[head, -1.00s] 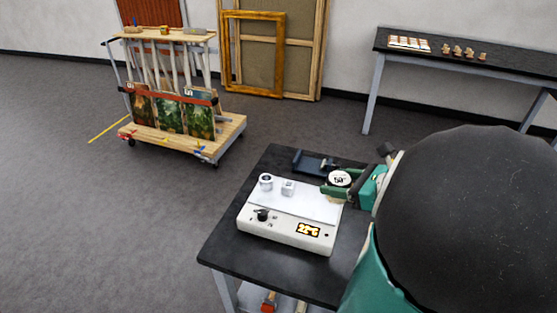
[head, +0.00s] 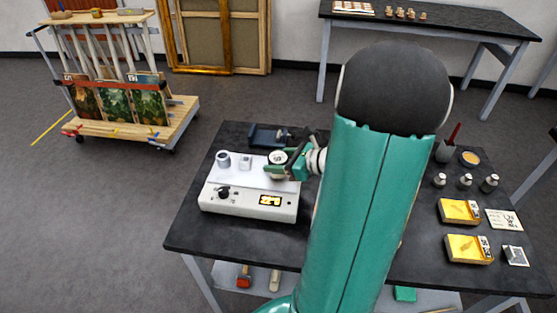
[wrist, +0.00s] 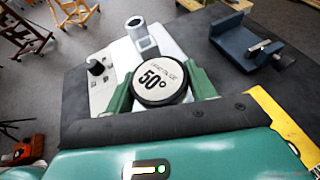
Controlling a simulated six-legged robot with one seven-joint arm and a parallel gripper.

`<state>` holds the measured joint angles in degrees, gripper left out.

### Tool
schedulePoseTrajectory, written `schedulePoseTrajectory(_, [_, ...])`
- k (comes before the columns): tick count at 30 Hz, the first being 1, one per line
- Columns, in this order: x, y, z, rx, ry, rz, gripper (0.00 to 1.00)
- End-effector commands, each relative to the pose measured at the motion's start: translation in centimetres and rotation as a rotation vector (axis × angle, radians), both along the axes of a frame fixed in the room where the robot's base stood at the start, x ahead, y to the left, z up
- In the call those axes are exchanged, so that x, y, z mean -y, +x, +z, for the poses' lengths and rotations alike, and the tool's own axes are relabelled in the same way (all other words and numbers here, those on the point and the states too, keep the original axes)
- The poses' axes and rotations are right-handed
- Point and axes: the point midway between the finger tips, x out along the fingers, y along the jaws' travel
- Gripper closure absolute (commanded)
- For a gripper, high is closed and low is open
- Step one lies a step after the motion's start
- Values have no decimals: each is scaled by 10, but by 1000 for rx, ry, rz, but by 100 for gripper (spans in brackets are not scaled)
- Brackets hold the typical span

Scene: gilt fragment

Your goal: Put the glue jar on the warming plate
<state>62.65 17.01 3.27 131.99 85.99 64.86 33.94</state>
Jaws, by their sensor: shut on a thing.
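The glue jar (head: 277,157) has a round lid; in the wrist view (wrist: 158,84) the lid is white with a black rim and reads 50°. My gripper (head: 279,167) is shut on the jar, with a green finger on either side of it in the wrist view (wrist: 160,90). The warming plate (head: 228,199) is a white box with a black knob and a lit display. The jar is upright at the right part of its top; I cannot tell whether its base touches. My arm hides part of the table to the right.
A blue holder (head: 266,136) sits behind the plate on the black table (head: 190,225). Yellow boxes (head: 459,211) and several small bottles (head: 464,181) stand at the right. A painting cart (head: 150,128) is at the far left.

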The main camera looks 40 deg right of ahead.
Motion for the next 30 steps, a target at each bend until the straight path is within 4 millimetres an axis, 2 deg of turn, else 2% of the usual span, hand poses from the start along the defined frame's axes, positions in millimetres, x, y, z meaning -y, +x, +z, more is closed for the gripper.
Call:
schedulePoseTrajectory(6, [0,0,-3,0,1,1,72])
schedulePoseTrajectory(7, [0,0,-3,0,1,0,43])
schedulePoseTrajectory(10, [0,0,-3,0,1,0,23])
schedulePoseTrajectory(21, [0,0,1,0,-1,-1,23])
schedulePoseTrajectory(26, [8,-19,9,0,-1,-5,23])
schedulePoseTrajectory(30, [18,-45,20,0,-2,-6,23])
